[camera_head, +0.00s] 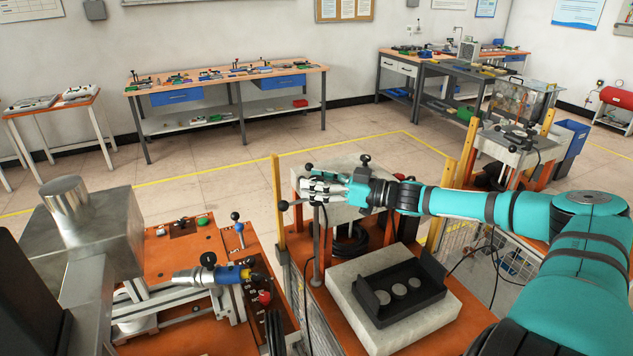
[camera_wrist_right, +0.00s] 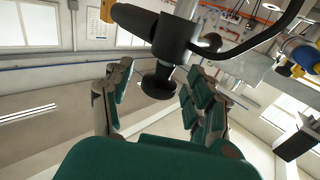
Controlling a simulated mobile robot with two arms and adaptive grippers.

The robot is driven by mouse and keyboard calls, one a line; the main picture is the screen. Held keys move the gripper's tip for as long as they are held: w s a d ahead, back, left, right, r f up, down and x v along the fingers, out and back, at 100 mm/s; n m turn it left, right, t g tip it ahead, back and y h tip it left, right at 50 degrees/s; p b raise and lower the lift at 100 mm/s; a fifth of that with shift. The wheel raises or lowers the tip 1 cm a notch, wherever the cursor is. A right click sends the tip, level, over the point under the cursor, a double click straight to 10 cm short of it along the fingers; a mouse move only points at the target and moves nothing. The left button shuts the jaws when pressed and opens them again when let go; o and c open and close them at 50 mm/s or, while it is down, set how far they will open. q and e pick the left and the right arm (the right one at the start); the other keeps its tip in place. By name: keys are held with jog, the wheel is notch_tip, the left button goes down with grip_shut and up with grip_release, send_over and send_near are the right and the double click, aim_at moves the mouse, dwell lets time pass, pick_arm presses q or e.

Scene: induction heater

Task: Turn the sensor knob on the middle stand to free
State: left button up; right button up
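The middle stand is a pale grey block (camera_head: 345,208) on an orange base, with black round knobs around its top. One knob (camera_head: 283,205) sticks out at the left, one (camera_head: 308,167) is behind the fingers, and one (camera_head: 365,160) is on top. My right gripper (camera_head: 322,188) reaches in from the right over the block. In the right wrist view, my right gripper (camera_wrist_right: 158,82) is open, with a black knob (camera_wrist_right: 158,80) between its fingers and gaps on both sides. I cannot tell which head-view knob this is. My left gripper is not in view.
A black tray (camera_head: 425,298) with round pale discs lies on a grey slab in front of the stand. A yellow post (camera_head: 279,200) rises beside the stand.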

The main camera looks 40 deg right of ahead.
aim_at(316, 178)
jog(key=shift+w+r, duration=0.1)
jog(key=shift+r, duration=0.05)
jog(key=shift+w+a+r, duration=0.1)
jog(key=shift+a+r, duration=0.15)
jog(key=shift+r, duration=0.55)
jog(key=r, duration=0.8)
jog(key=shift+d, duration=0.25)
jog(key=shift+s, duration=0.2)
